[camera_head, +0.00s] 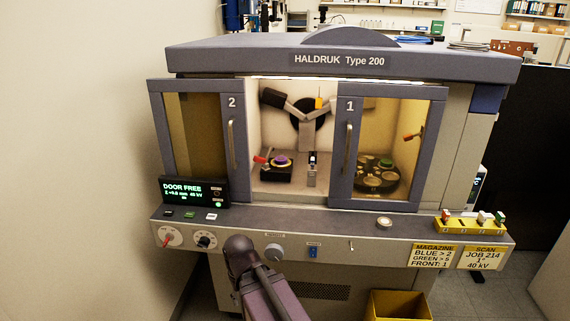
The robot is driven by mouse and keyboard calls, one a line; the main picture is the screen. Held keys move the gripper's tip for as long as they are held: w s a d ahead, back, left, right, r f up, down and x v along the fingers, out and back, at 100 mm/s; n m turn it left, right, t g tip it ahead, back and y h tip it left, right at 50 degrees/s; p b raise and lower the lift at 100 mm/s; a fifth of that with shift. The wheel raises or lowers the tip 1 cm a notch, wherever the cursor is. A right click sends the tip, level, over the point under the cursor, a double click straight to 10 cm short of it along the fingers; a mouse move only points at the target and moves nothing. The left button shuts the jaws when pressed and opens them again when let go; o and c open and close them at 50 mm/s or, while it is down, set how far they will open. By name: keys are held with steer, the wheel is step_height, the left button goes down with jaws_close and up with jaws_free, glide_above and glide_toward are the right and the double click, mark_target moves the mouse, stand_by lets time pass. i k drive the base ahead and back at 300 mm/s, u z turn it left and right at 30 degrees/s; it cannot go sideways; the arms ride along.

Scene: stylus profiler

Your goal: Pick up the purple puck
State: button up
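Door 2 (240,119) is on the left of the gap and door 1 (344,133) on the right. A part of my arm rises from the bottom edge in front of the control panel, well outside the cabinet. No gripper fingers show.
A dark round carousel (378,178) with a green-topped piece stands behind door 1's glass. A lit display (194,192) reads DOOR FREE. A yellow magazine (470,226) with several coloured pieces sits on the right ledge. A yellow bin (398,306) stands below. A wall is close at left.

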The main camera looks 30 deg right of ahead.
mark_target(280, 159)
steer(key=k, duration=1.25)
steer(key=u, duration=0.4)
steer(key=i, duration=1.85)
steer(key=z, duration=0.45)
